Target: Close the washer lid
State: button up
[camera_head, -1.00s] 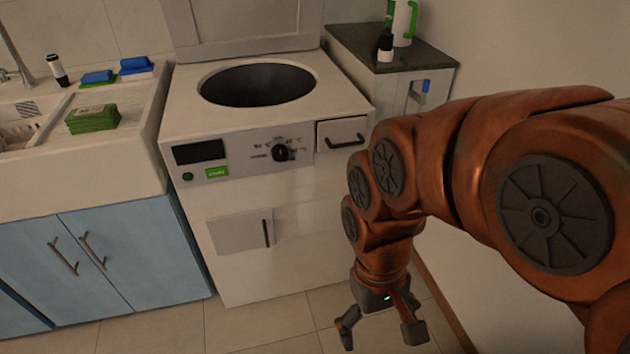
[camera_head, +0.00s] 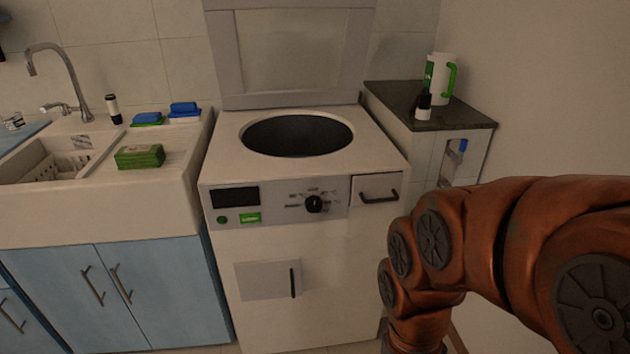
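The white top-loading washer (camera_head: 225,300) stands in the middle of the view. Its lid (camera_head: 290,58) is open, standing upright behind the round dark drum opening (camera_head: 297,134); the lid's top edge is cut off by the frame. The front panel has a dark display, a black knob (camera_head: 314,204) and a drawer with a handle (camera_head: 378,192). My orange arm reaches in from the lower right, in front of the washer's right side, and points down. My gripper is below the frame and out of view.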

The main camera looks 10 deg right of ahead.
aim_at(219, 14)
jog(key=u, duration=0.45)
jog(key=i, duration=0.9)
jog(key=z, duration=0.1)
